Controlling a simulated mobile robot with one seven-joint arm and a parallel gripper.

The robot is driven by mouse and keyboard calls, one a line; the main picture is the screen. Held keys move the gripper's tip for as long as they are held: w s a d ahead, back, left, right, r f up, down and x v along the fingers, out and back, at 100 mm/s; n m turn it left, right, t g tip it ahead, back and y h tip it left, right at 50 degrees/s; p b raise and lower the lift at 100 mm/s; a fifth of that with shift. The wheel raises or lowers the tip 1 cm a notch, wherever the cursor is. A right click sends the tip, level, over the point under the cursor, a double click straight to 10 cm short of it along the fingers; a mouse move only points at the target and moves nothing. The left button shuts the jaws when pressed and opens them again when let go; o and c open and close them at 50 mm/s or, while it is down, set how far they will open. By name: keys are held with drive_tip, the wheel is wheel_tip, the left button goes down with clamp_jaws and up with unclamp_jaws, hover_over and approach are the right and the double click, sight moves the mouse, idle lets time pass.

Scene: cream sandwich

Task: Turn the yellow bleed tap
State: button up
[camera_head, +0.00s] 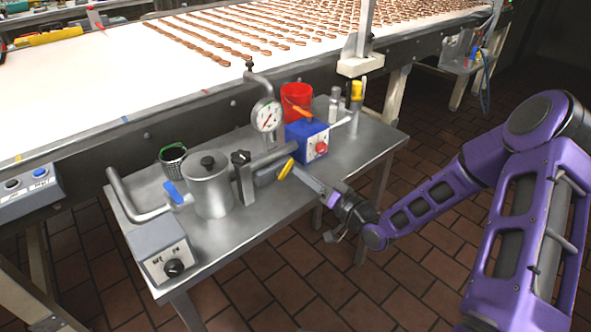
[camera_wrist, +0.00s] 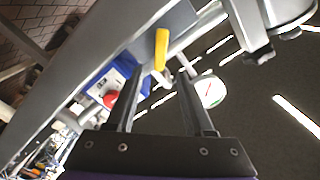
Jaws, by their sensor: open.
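The yellow bleed tap (camera_head: 286,169) is a small lever on the grey pipework at the front of the steel bench, right of the metal pot. In the wrist view the yellow tap (camera_wrist: 161,48) lies just beyond my fingertips, roughly in line with the gap between them. My gripper (camera_head: 305,176) reaches in from the right, close to the tap. Its two dark fingers (camera_wrist: 160,72) are apart, with nothing held between them. I cannot tell whether a fingertip touches the tap.
A dial gauge (camera_head: 267,115) and a blue box (camera_head: 306,142) with a red knob stand behind the tap. The lidded pot (camera_head: 208,185) is to the left, with a blue-handled pipe (camera_head: 174,193) beside it. A red bucket (camera_head: 296,99) is behind.

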sight(290, 165)
drive_tip(key=x, duration=0.5)
clamp_jaws()
